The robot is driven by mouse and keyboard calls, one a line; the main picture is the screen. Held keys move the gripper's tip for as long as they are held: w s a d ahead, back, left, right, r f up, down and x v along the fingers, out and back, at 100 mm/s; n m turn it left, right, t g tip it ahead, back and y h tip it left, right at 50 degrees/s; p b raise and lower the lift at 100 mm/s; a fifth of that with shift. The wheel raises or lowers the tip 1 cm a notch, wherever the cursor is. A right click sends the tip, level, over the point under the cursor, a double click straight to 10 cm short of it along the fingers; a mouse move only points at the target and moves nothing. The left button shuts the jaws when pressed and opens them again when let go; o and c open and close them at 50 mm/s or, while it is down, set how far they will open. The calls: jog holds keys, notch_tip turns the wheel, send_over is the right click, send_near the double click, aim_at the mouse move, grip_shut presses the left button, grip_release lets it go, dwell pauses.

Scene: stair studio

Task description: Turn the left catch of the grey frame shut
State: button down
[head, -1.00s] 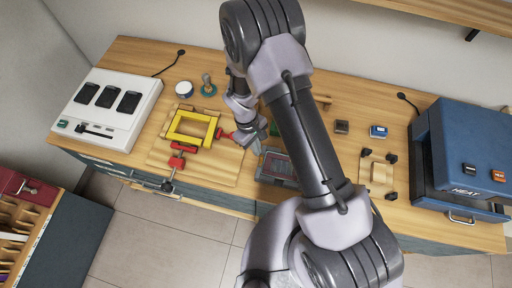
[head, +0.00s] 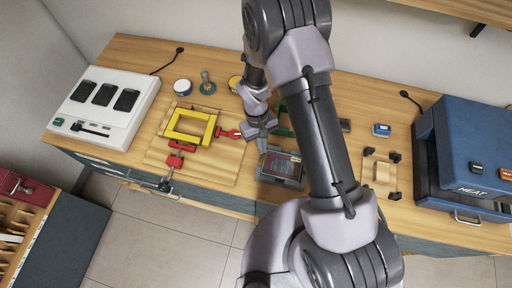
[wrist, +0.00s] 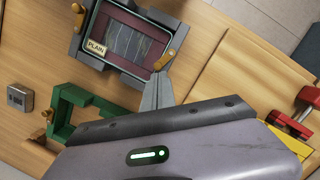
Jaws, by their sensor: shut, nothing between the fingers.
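The grey frame (head: 262,177) lies on the bench with a dark panel in it. It also shows in the wrist view (wrist: 121,71), with a label reading PLAIN on the panel. Two brass catches sit on opposite sides of the frame. The left catch (wrist: 178,40) is at the right in the wrist view and seems to lie roughly along the frame's side. The other catch (wrist: 78,18) is at the far side there. My gripper (wrist: 160,76) is shut and empty, its tips close by the lower end of the left catch. I cannot tell whether they touch.
A yellow frame with a red clamp (head: 190,127) lies on a wooden board left of the grey frame. A white switch box (head: 105,105) stands at the left, a blue heater (head: 465,150) at the right.

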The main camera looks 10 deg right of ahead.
jog(key=m+b, duration=0.1)
jog(key=m, duration=0.1)
jog(key=d+m+b, duration=0.1)
jog(key=s+d+m+y+b, duration=0.1)
jog(key=m, duration=0.1)
jog(key=shift+f+m, duration=0.1)
jog(key=shift+m, duration=0.2)
jog(key=m+b, duration=0.1)
jog(key=s+d+m+y+b, duration=0.1)
jog(key=m, duration=0.1)
jog(key=shift+m, duration=0.3)
jog(key=shift+s+d+m+b, duration=0.15)
jog(key=shift+s+m+b, duration=0.2)
jog(key=shift+m, duration=0.45)
jog(key=shift+s+a, duration=0.15)
jog(key=shift+a, duration=0.65)
